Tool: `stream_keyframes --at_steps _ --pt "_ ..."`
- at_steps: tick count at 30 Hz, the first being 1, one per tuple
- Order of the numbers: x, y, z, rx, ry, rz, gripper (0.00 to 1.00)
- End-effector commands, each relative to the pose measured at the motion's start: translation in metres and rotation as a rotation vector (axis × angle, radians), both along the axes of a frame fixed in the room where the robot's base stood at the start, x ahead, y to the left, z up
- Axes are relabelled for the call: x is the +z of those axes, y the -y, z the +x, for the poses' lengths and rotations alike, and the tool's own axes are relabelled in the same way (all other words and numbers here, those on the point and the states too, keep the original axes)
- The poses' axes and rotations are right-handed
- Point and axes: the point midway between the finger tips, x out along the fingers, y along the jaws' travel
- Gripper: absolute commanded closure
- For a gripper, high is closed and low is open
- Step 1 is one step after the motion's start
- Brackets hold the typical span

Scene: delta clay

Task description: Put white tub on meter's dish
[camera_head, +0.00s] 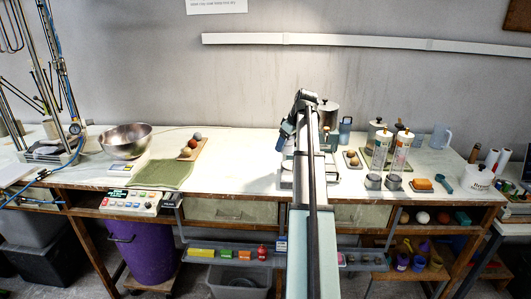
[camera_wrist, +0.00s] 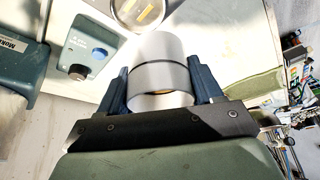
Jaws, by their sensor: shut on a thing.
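My gripper (camera_wrist: 160,88) is shut on a whitish cylinder with a dark band, which I take for the white tub (camera_wrist: 158,52). The tub sits between the two dark blue fingers, its lower part partly hidden by the gripper body. In the wrist view a grey-green box with a black knob and blue button, likely the meter (camera_wrist: 90,45), is at upper left. A round shallow metal-rimmed piece, likely its dish (camera_wrist: 138,10), lies beyond the tub, cut by the top edge. In the head view my arm hides the tub and much of the meter.
A metal bowl (camera_head: 126,139) and green cloth (camera_head: 161,173) lie left on the bench. A board with balls (camera_head: 190,148) is near them. At right stand clear cylinders (camera_head: 402,153), a blue jug (camera_head: 440,138) and a labelled white container (camera_head: 478,178). The bench middle-left is clear.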

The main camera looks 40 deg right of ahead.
Motion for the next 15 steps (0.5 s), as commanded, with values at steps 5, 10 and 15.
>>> stream_keyframes --at_steps 5,10,15 --pt "0.007 0.018 -0.009 0.007 0.001 0.001 0.77" --pt "0.005 0.02 -0.011 0.009 0.001 0.001 0.77" --pt "-0.003 0.019 -0.011 0.008 0.0 0.001 0.77"
